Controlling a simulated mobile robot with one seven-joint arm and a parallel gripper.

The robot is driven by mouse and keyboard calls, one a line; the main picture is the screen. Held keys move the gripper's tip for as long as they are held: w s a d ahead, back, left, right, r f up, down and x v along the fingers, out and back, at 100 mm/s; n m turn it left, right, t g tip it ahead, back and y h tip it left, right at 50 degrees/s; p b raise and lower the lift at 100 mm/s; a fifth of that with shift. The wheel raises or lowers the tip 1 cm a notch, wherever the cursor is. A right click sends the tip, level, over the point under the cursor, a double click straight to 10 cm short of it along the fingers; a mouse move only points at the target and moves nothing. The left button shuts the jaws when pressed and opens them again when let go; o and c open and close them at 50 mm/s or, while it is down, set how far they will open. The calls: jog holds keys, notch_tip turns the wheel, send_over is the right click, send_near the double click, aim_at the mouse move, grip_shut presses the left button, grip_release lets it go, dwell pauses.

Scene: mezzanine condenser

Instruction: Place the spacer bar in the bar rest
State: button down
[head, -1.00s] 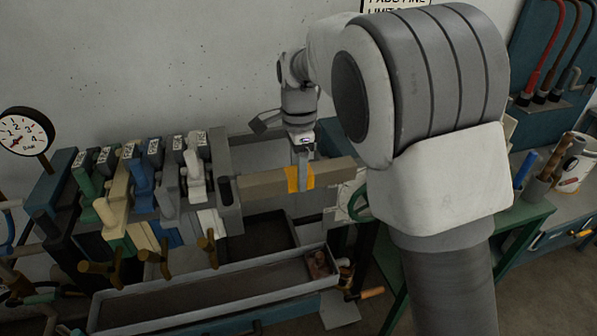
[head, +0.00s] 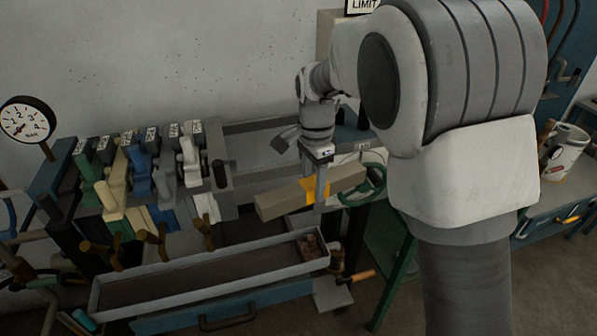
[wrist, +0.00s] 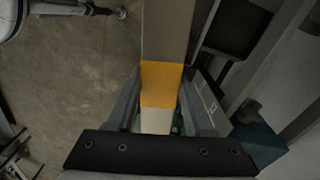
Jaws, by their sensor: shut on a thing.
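The spacer bar is a long beige bar (head: 279,203) with an orange band near its middle. My gripper (head: 319,198) is shut on it at the band and holds it in the air, behind the right end of a long grey trough. In the head view the bar slants, left end lower. In the wrist view the bar (wrist: 166,30) runs up between the two fingers of my gripper (wrist: 160,100), with the orange band between them. I cannot tell for sure which thing is the bar rest.
The long grey trough (head: 118,299) stands in front on a blue drawer unit, with brownish pieces at its right end. Several coloured levers (head: 139,180) stand in a row at left. A green handwheel (head: 376,184) is close behind the bar's right end. A dial gauge (head: 27,120) stands far left.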

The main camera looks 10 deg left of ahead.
jog(key=s+d+f+n, duration=0.2)
jog(key=d+f+n, duration=0.3)
jog(key=d, duration=0.4)
jog(key=s+d+f+n, duration=0.2)
jog(key=d+f+n, duration=0.3)
jog(key=d, duration=0.5)
notch_tip(320, 180, down, 2)
jog(key=shift+s+f+n, duration=0.15)
jog(key=shift+f+n, duration=0.05)
jog(key=shift+n, duration=0.1)
jog(key=shift+d, duration=0.2)
